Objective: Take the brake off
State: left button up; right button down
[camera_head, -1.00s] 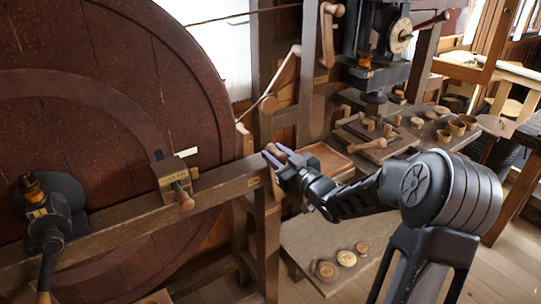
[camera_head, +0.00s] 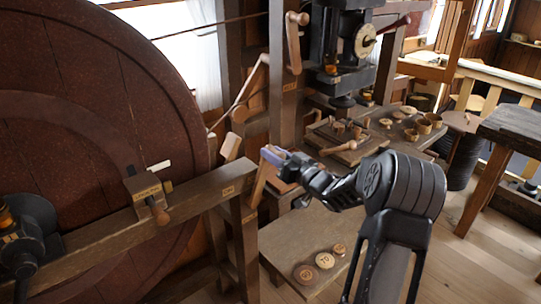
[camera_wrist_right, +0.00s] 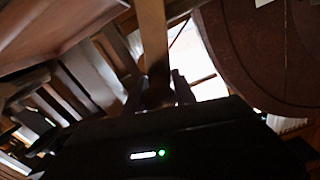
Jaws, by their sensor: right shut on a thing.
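The brake lever (camera_head: 259,184) is a pale wooden bar. It stands tilted by the end of the dark beam (camera_head: 170,208) that runs in front of the big red-brown wheel (camera_head: 75,95). My right gripper (camera_head: 273,156) is shut on the bar's upper end. In the right wrist view the bar (camera_wrist_right: 154,45) runs down between the fingers (camera_wrist_right: 165,92), its held end in shadow. A pale wooden block (camera_head: 231,146) is near the wheel's right rim; I cannot tell if it touches the rim. My left gripper is not in view.
A bench (camera_head: 310,238) below my right arm carries several round wooden discs. A drill-like machine (camera_head: 340,55) and a worktop with turned parts stand behind.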

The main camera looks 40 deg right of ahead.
jog(key=shift+d+f, duration=0.15)
jog(key=c, duration=1.1)
grip_release()
jog(key=shift+d, duration=0.1)
jog(key=shift+o, duration=0.3)
jog(key=shift+s, duration=0.1)
jog(key=s+b, duration=0.2)
jog(key=s, duration=0.5)
jog(key=shift+s+a, duration=0.2)
jog(key=shift+s, duration=0.15)
jog(key=shift+w+f, duration=0.1)
